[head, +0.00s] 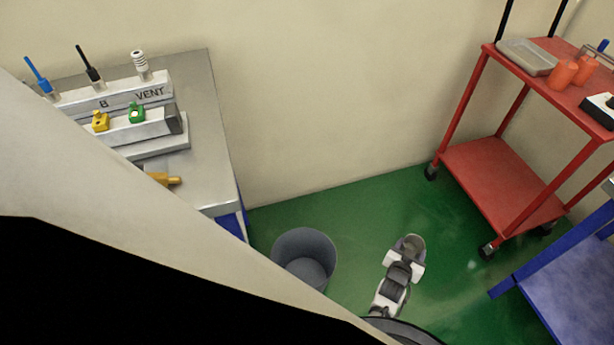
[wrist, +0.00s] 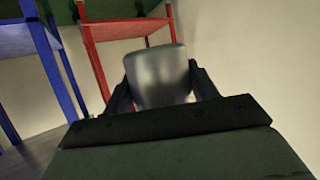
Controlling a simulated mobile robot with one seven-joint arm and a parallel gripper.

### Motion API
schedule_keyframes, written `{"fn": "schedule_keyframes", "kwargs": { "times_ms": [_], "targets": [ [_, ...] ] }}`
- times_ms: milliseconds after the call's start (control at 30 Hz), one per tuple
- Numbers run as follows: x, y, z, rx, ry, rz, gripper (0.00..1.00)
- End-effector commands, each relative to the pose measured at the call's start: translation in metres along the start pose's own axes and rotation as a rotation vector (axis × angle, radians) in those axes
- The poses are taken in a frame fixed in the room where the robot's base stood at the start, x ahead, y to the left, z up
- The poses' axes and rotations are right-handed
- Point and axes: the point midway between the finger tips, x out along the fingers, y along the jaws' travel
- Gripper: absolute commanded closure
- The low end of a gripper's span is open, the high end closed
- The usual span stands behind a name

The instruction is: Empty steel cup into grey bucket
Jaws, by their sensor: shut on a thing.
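The steel cup (head: 411,243) is held at the end of my arm, to the right of the grey bucket in the head view. My gripper (head: 404,259) is shut on it, and in the wrist view the cup (wrist: 157,76) sits between the two dark fingers. I cannot tell what is inside the cup. The grey bucket (head: 321,250) stands on the green floor beside the bench, with its open top facing up. The cup appears apart from the bucket, not over its mouth.
A grey bench (head: 205,95) with a labelled valve block (head: 125,92) stands at the left. A red cart (head: 487,180) with a tray (head: 527,56) and orange cups (head: 562,75) is at the right, near a blue frame (head: 575,275). Green floor lies between.

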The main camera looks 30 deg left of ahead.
Motion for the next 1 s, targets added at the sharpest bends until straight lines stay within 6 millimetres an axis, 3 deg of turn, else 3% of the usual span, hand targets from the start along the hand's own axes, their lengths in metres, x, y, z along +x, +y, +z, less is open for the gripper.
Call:
{"fn": "schedule_keyframes", "kwargs": {
  "times_ms": [33, 233, 300, 1000],
  "targets": [
    [0.008, 0.0, 0.019, 0.0, 0.001, 0.0, 0.66],
    [0.021, 0.0, 0.05, 0.0, 0.001, 0.0, 0.66],
    [0.015, 0.002, 0.039, 0.004, -0.003, 0.005, 0.66],
    [0.015, 0.001, 0.039, 0.002, -0.004, 0.003, 0.66]
  ]
}}
